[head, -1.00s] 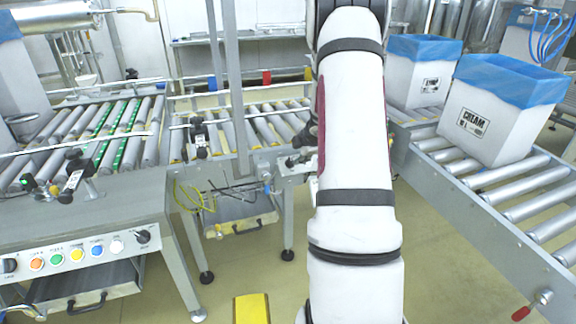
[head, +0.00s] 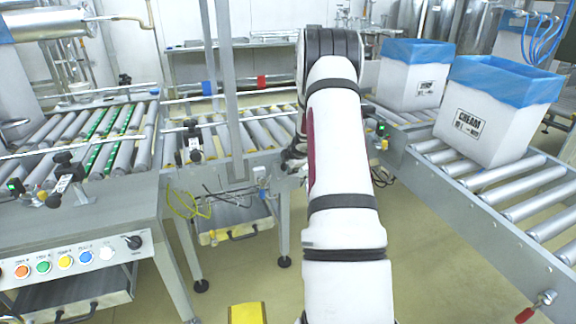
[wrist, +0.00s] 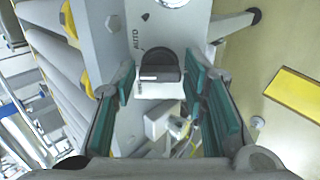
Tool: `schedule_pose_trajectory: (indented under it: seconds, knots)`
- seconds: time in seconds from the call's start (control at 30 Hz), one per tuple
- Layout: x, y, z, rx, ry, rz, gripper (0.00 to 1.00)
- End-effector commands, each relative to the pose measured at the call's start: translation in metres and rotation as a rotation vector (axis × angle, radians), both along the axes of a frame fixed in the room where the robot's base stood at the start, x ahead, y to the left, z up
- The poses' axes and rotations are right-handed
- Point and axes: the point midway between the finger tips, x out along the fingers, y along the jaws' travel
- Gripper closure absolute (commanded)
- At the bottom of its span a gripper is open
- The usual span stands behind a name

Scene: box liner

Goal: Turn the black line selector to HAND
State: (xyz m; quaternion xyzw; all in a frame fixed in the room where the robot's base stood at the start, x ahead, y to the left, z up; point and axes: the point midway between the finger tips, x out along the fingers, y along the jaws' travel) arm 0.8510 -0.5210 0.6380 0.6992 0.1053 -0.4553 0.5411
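In the wrist view, a round black selector knob (wrist: 160,68) sits on a grey metal face (wrist: 105,30). The lettering AUTO is beside it, at its upper left. My gripper (wrist: 158,86) is open, with one teal-padded finger on each side of the knob and gaps visible between. I cannot tell whether the pads are level with the knob. In the head view, my arm hides this knob and most of my gripper (head: 292,157).
Another black selector (head: 133,242) is on the left button panel (head: 108,252) beside coloured buttons. Roller conveyors run left and right (head: 510,185). A CREAM box (head: 497,115) with blue liner stands on the right one. A yellow block (head: 247,313) is on the floor.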

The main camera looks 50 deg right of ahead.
Motion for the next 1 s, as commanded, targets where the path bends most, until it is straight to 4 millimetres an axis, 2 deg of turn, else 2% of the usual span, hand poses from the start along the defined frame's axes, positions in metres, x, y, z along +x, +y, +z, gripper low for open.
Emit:
schedule_pose_trajectory:
  seconds: [0.03,0.13,0.57,1.0]
  knots:
    - [-0.0001,0.0000,0.0001,0.000,0.000,0.000,0.74]
    - [-0.0002,0.0001,0.0001,0.000,0.000,0.000,0.96]
    - [0.0004,0.0006,0.0000,-0.041,0.025,0.055,0.96]
    - [0.0002,0.0005,-0.0006,-0.234,0.145,0.313,0.96]
